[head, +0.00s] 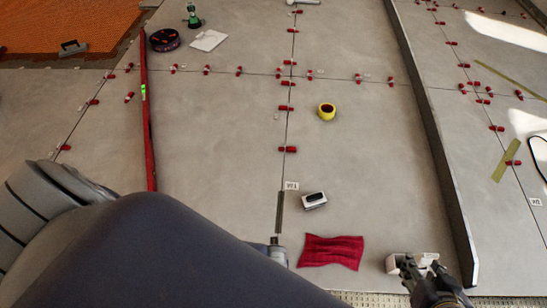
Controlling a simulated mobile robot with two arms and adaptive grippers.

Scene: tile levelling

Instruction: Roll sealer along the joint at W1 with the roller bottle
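The joint runs down the middle of the floor to a small white label (291,186), too small to read surely. Below the label a dark strip (280,212) lies along the joint. At its lower end a small grey piece (277,250) shows beside my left arm; I cannot tell whether it is the roller bottle or part of my gripper. My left arm covers the lower left, and its gripper is hidden. My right gripper (424,269) is at the lower right with its fingers apart, over or beside a white block (393,263); contact is unclear.
A red cloth (331,252) and a black-and-white block (314,201) lie right of the joint. A long red level (149,130) lies left; a raised grey edge (432,140) runs along the right.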

